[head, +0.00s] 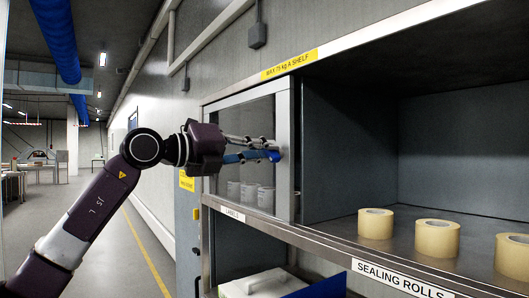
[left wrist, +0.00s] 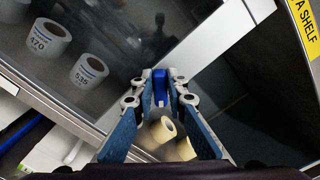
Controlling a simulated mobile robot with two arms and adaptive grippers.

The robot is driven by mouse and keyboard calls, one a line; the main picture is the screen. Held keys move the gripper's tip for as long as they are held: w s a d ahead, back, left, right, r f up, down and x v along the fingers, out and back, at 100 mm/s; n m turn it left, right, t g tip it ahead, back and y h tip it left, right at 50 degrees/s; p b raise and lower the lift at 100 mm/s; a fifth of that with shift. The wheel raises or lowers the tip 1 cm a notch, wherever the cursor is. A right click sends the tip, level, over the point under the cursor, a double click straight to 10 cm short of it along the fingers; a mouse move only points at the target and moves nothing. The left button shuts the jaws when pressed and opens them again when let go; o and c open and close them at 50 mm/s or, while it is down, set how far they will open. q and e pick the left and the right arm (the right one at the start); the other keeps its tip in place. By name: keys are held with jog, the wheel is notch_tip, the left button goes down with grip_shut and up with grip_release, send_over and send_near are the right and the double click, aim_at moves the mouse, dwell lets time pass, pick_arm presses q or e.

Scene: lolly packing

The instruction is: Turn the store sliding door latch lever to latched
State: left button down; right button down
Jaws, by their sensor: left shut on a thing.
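The store sliding door (head: 283,120) is a dark glass pane in a pale metal frame, across the left bay of the shelf unit. Its blue latch lever (head: 273,156) is on the door's right upright. My left gripper (head: 268,149) reaches in from the left and is shut on the lever. In the left wrist view the blue lever (left wrist: 160,86) sits between the two fingertips (left wrist: 163,95). The fingers hide part of the lever, so I cannot tell if it is latched. My right gripper is in neither view.
Tan sealing rolls (head: 437,238) stand on the open right shelf. White label rolls (head: 249,193) stand behind the glass. A white box (head: 255,284) sits on the lower shelf. The aisle (head: 125,240) at left is clear.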

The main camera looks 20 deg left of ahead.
pick_arm(q)
jog(key=shift+w+a+f+n+b, duration=0.1)
jog(key=shift+n+b, duration=0.1)
jog(key=shift+n, duration=1.15)
jog(key=shift+s+f+n+b, duration=0.1)
jog(key=shift+f+n+b, duration=0.05)
jog(key=shift+n, duration=1.15)
jog(key=shift+w+a+f+n+b, duration=0.1)
jog(key=shift+n+b, duration=0.1)
jog(key=shift+n, duration=1.15)
jog(key=c, duration=1.9)
grip_release()
jog(key=shift+c, duration=0.2)
jog(key=v, duration=1.2)
jog(key=shift+f, duration=0.1)
